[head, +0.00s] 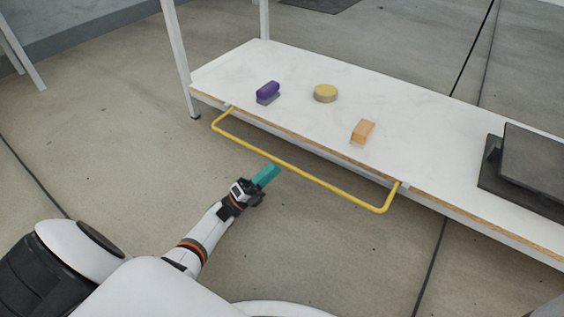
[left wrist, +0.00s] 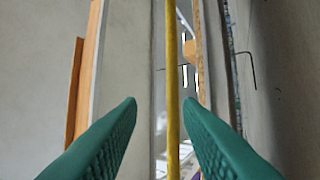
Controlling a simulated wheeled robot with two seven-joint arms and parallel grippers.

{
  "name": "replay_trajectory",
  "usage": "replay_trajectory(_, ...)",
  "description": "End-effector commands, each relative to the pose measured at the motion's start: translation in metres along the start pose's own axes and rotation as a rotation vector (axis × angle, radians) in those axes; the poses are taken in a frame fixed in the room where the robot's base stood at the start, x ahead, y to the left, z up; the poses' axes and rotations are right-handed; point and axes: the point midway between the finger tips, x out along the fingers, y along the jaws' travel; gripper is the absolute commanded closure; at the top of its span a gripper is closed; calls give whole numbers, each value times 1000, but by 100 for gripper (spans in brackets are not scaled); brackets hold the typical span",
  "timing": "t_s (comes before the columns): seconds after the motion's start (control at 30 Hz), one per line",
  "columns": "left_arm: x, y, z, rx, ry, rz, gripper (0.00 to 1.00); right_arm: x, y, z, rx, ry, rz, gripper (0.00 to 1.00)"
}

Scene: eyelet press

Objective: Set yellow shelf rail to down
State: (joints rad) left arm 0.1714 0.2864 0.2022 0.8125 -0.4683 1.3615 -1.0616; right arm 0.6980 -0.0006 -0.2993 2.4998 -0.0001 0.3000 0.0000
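The yellow shelf rail (head: 320,179) is a U-shaped bar on the front edge of the white shelf (head: 410,140). Both its ends meet the edge, and its long bar stands out in front of the shelf. My left gripper (head: 272,171), with teal fingers, is just in front of the long bar, left of its middle. In the left wrist view the fingers (left wrist: 160,103) are apart, and the rail (left wrist: 173,80) runs between them, nearer the right finger. I cannot tell whether the bar lies between the tips or beyond them. My right gripper is not in view.
On the shelf are a purple block (head: 267,91), a round yellow piece (head: 325,93) and an orange block (head: 363,131). A dark grey device (head: 530,165) stands at the right. White posts (head: 176,55) rise at the back left. The floor before the shelf is clear.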

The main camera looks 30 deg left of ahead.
Motion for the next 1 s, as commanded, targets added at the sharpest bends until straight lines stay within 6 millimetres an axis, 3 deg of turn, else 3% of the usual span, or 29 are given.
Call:
replay_trajectory(0.1,-24,20,-6,1,1,-4,68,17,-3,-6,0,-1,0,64)
replay_trajectory(0.4,-70,45,-12,1,0,-2,68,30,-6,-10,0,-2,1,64)
replay_trajectory(0.6,-80,49,-13,1,1,1,68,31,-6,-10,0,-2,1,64)
replay_trajectory(1.0,-80,49,-13,1,0,1,68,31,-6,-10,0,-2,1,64)
